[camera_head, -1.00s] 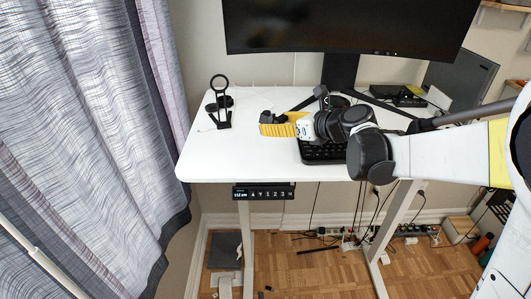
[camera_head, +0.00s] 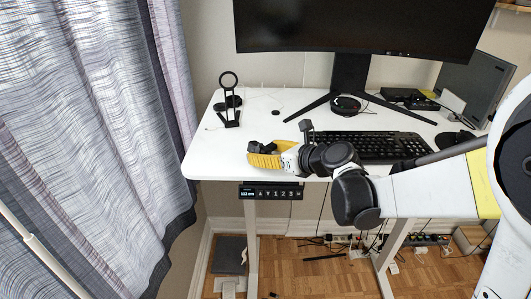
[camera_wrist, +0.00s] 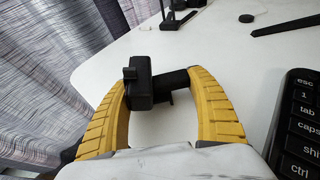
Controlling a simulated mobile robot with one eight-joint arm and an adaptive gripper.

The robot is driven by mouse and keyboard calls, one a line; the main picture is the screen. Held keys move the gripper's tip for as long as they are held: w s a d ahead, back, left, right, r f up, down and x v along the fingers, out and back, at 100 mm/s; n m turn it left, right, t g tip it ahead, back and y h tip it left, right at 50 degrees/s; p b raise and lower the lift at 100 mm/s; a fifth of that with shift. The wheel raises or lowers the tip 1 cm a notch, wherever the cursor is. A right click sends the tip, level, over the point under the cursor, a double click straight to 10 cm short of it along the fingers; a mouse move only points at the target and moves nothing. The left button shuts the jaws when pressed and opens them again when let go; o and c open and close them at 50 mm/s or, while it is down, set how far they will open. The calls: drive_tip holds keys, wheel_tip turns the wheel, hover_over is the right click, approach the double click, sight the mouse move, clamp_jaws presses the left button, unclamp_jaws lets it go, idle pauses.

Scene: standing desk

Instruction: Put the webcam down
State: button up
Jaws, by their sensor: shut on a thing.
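The webcam (camera_wrist: 139,88) is a small black block with a black arm or clip reaching to the right. In the wrist view it sits between the yellow fingers of my gripper (camera_wrist: 160,82), which are shut on it. In the head view my gripper (camera_head: 260,157) is over the front left part of the white desk (camera_head: 215,160), close to the front edge. The webcam shows there as a small dark shape (camera_head: 257,146) at the fingertips. I cannot tell whether it touches the desktop.
A black keyboard (camera_head: 370,145) lies right of my gripper. A black ring stand (camera_head: 229,105) stands at the back left. The monitor (camera_head: 360,28) stands at the back on a splayed foot. The white desktop between gripper and stand is mostly clear.

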drive_tip(key=o, duration=1.4)
drive_tip(key=p+v, duration=0.3)
drive_tip(key=v, duration=0.8)
drive_tip(key=shift+s+d+r, duration=0.1)
drive_tip(key=shift+d+r, duration=0.05)
drive_tip(key=shift+r, duration=0.05)
drive_tip(key=shift+s+d, duration=0.15)
drive_tip(key=shift+s, duration=0.1)
drive_tip(key=s+d+f+n+g+h, duration=0.1)
drive_tip(key=s+d+n+h, duration=0.2)
drive_tip(key=s+n, duration=0.3)
drive_tip(key=s+d+f+n+g+h, duration=0.1)
drive_tip(key=s+d+n+h, duration=0.2)
drive_tip(key=n, duration=0.9)
drive_tip(key=s+d+f+n+g+h, duration=0.1)
drive_tip(key=s+d+n+h, duration=0.2)
drive_tip(key=s+n, duration=0.6)
drive_tip(key=shift+s+d+f+n, duration=0.1)
drive_tip(key=shift+s+d+n, duration=0.4)
drive_tip(key=shift+d, duration=0.3)
